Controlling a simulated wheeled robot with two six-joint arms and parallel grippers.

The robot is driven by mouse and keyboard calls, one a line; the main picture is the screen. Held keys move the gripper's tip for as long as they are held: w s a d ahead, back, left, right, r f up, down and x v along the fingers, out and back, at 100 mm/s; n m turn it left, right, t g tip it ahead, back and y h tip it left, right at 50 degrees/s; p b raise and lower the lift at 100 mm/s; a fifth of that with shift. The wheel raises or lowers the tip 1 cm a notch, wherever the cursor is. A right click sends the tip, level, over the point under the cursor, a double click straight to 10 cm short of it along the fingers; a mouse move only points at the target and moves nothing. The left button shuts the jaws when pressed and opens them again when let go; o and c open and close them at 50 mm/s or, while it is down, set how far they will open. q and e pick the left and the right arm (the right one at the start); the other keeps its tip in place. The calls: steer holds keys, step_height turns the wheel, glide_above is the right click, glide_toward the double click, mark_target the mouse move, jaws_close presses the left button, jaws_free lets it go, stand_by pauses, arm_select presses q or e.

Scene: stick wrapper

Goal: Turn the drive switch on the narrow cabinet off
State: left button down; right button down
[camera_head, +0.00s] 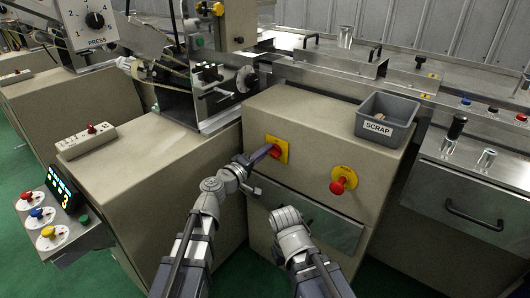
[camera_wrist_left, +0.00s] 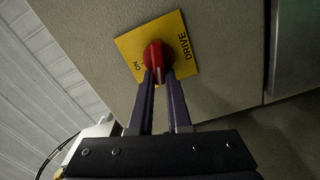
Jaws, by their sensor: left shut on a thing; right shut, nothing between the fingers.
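The narrow cabinet (camera_head: 262,204) stands in the middle of the head view. Its drive switch is a red knob (camera_wrist_left: 158,57) on a yellow plate (camera_head: 283,145) marked DRIVE and ON. My left gripper (camera_head: 266,153) is at the plate. In the left wrist view its fingers (camera_wrist_left: 160,76) are shut on the knob, one on each side. A pale line shows on the knob's face; the fingers hide part of the plate. My right gripper (camera_head: 286,216) is shut and empty, in front of the cabinet's lower door, apart from the switch.
A red stop button (camera_head: 338,187) on a yellow disc is right of the switch. A grey SCRAP bin (camera_head: 387,118) stands on the cabinet top. A wider machine body (camera_head: 160,160) stands close on the left. A steel drawer with a black handle (camera_head: 472,211) is at right.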

arm_select(q)
steer(key=shift+f+n, duration=0.15)
steer(key=shift+n, duration=0.65)
steer(key=shift+f+n, duration=0.15)
steer(key=shift+n, duration=0.65)
steer(key=c, duration=0.9)
jaws_free()
steer(key=shift+o, duration=0.2)
steer(key=v, duration=0.7)
steer(key=shift+s+a, duration=0.2)
steer(key=shift+s, duration=0.05)
steer(key=shift+d+f, duration=0.1)
